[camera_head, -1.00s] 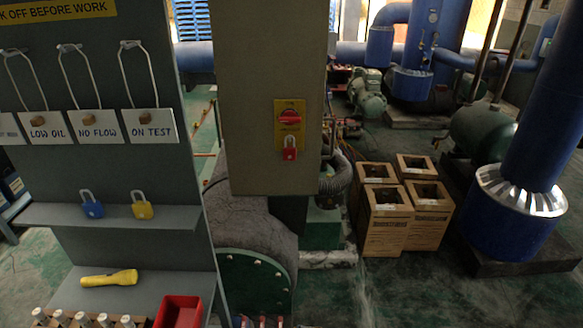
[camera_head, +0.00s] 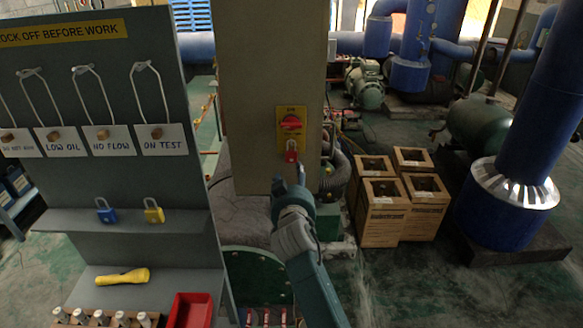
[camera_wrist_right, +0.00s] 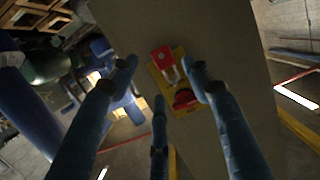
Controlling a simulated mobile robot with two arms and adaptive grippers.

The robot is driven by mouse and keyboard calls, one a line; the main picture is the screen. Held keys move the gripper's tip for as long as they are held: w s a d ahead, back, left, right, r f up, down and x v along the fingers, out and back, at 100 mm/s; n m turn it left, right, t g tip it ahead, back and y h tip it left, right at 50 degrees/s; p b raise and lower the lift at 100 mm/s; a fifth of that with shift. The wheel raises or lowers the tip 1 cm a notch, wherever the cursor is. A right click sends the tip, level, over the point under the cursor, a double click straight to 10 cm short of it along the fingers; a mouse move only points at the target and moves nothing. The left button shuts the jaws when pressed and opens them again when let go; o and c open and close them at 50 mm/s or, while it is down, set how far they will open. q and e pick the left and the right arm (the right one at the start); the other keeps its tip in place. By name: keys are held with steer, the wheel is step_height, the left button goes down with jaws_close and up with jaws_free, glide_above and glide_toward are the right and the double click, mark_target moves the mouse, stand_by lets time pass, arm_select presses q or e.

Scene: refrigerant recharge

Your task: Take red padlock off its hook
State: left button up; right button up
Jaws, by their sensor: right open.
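The red padlock (camera_head: 291,156) hangs by its shackle on the yellow plate (camera_head: 284,118) of the tall grey cabinet, below a red rotary knob (camera_head: 291,122). My right gripper (camera_head: 289,180) is raised in front of the cabinet, just below the padlock in the head view, and partly overlaps its lower edge. In the right wrist view the padlock body (camera_wrist_right: 162,57) and its shackle show between the spread fingers of the open right gripper (camera_wrist_right: 163,78). The fingers are apart from each other and hold nothing. My left gripper is not in view.
A grey lockout board (camera_head: 150,95) with tags on wire hooks stands at left. Its shelf holds a blue padlock (camera_head: 106,213) and a yellow padlock (camera_head: 154,213). A yellow flashlight (camera_head: 122,277) and a red tray (camera_head: 188,311) lie lower.

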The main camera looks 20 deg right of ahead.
mark_target(291, 156)
steer(key=b+x, duration=0.1)
steer(key=x, duration=0.2)
steer(key=r+b+x, duration=0.1)
steer(key=b+x, duration=0.1)
steer(key=x, duration=0.2)
steer(key=b+x, duration=0.1)
steer(key=x, duration=0.2)
steer(key=shift+w+d+r+b, duration=0.1)
steer(key=shift+w+r+b, duration=0.05)
steer(key=shift+w+b, duration=0.2)
steer(key=shift+w+r, duration=0.1)
steer(key=shift+w, duration=0.05)
steer(key=shift+d+r, duration=0.1)
steer(key=shift+r, duration=0.1)
steer(key=shift+w, duration=0.1)
steer(key=shift+r, duration=0.1)
steer(key=c, duration=0.7)
steer(key=o, duration=1)
steer(key=shift+o, duration=0.6)
steer(key=shift+w+f, duration=0.15)
steer(key=shift+f, duration=0.1)
